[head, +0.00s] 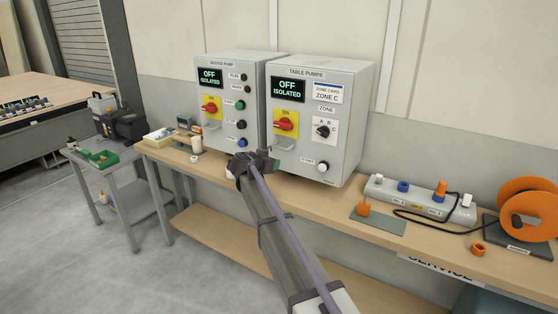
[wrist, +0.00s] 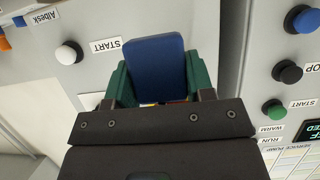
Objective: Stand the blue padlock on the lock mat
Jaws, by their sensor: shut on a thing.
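The blue padlock (wrist: 157,58) shows in the wrist view as a blue block between the green fingertips of my gripper (wrist: 158,80). My gripper is shut on it. In the head view my gripper (head: 258,160) is in front of the gap between the two panel boxes, above the bench, and I cannot make out the padlock there. A flat grey-green mat (head: 388,226), likely the lock mat, lies on the bench to the right of my gripper, well apart from it. A small orange thing (head: 364,208) stands on its left part.
The service pump box (head: 228,62) and table pumps box (head: 340,90) stand close behind my gripper. A socket strip (head: 418,198) with plugs is behind the mat. A black cable (head: 410,212), an orange ring (head: 478,249) and an orange reel (head: 528,208) are to the right.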

